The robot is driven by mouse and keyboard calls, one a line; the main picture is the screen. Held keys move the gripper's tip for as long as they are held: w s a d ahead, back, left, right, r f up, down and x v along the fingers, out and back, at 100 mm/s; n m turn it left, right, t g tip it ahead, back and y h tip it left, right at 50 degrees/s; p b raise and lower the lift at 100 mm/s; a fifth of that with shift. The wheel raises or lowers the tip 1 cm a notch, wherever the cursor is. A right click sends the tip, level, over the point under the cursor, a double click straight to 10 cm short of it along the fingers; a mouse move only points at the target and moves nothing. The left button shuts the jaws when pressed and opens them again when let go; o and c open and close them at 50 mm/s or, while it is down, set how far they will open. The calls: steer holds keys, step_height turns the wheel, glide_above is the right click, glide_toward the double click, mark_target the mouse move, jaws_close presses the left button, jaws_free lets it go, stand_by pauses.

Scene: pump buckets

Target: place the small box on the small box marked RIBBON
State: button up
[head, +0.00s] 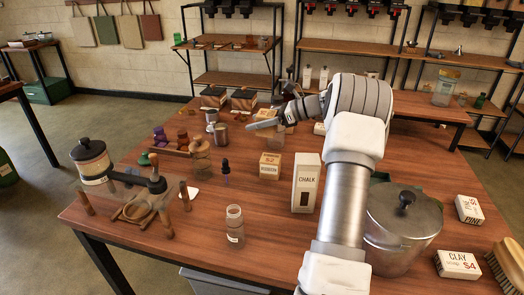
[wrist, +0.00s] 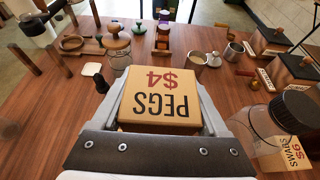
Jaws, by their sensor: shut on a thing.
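My gripper (wrist: 162,112) is shut on a small tan-topped box marked PEGS $4 (wrist: 160,100), whose lettering is upside down in the wrist view. In the head view my gripper (head: 264,124) is above the table, behind and above the RIBBON box; I cannot make out the held box there. The small box marked RIBBON (head: 269,172) stands upright on the table, just left of the tall CHALK box. Its tan top shows S2 and looks bare. I cannot make out the RIBBON box in the wrist view.
The tall white CHALK box (head: 306,182) stands close right of the RIBBON box. A glass bottle (head: 235,228) and a dark dropper bottle (head: 225,172) stand to the left. A steel pot (head: 400,235) is at right. A black-lidded jar (wrist: 268,120) is close to my gripper's right.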

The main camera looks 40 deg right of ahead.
steer(key=b, duration=0.1)
glide_above(262, 157)
step_height(262, 157, down, 3)
steer(key=shift+r, duration=0.15)
steer(key=shift+w+f+b, duration=0.1)
steer(key=shift+f+b, duration=0.8)
steer(key=shift+f, duration=1.05)
steer(key=shift+f, duration=0.15)
steer(key=o, duration=1.2)
steer(key=shift+o, duration=0.2)
steer(key=shift+d+r, duration=0.15)
steer(key=shift+r, duration=0.1)
steer(key=p+v, duration=0.3)
steer(key=v, duration=0.9)
steer(key=shift+f, duration=0.15)
